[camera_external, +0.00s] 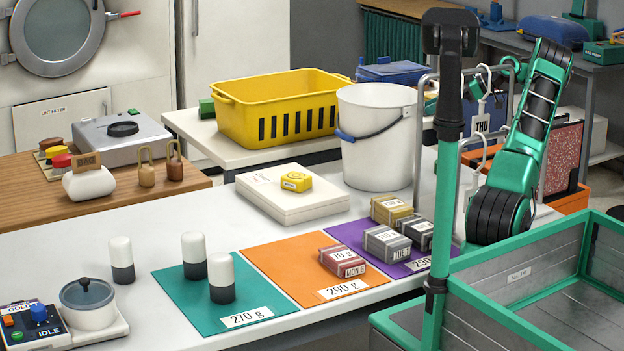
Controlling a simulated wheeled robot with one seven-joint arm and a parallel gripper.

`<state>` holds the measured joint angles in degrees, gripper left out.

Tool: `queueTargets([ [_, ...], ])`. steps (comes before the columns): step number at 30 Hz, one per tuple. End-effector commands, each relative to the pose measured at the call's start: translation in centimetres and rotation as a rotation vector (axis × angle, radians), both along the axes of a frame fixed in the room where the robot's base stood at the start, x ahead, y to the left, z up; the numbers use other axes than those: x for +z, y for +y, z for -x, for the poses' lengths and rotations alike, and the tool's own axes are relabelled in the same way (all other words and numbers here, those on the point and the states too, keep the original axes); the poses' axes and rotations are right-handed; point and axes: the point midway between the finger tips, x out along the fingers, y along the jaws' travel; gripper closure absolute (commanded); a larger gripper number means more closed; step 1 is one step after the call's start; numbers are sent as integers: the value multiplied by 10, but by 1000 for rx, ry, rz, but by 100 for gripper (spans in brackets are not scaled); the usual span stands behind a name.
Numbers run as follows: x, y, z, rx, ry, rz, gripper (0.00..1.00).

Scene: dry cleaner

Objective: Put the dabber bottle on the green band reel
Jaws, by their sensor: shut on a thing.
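I cannot make out a green band reel. Three upright white-topped, dark-based cylinders look like bottles, but I cannot tell whether one is the dabber bottle. One cylinder (121,259) stands on the bare white counter. A second cylinder (193,256) and a third cylinder (222,278) stand on the teal mat (172,298) labelled 270 g. My teal and black arm (541,100) is at the right, behind the rack and far from these cylinders. Its gripper end cannot be made out, so what it holds is hidden.
The orange mat (275,262) bears a dark red box, and the purple mat (352,233) bears several boxes. A white bucket (376,130), yellow basket (270,100) and white flat case (292,205) stand behind. A teal-framed bin (520,265) and upright pole (445,190) block the right front.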

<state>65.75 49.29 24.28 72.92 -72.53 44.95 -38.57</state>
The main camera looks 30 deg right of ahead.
Motion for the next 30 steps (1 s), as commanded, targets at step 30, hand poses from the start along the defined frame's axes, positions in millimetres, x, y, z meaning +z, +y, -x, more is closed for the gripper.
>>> queueTargets([
  [30,-114,0,0,0,-1,1,93],
])
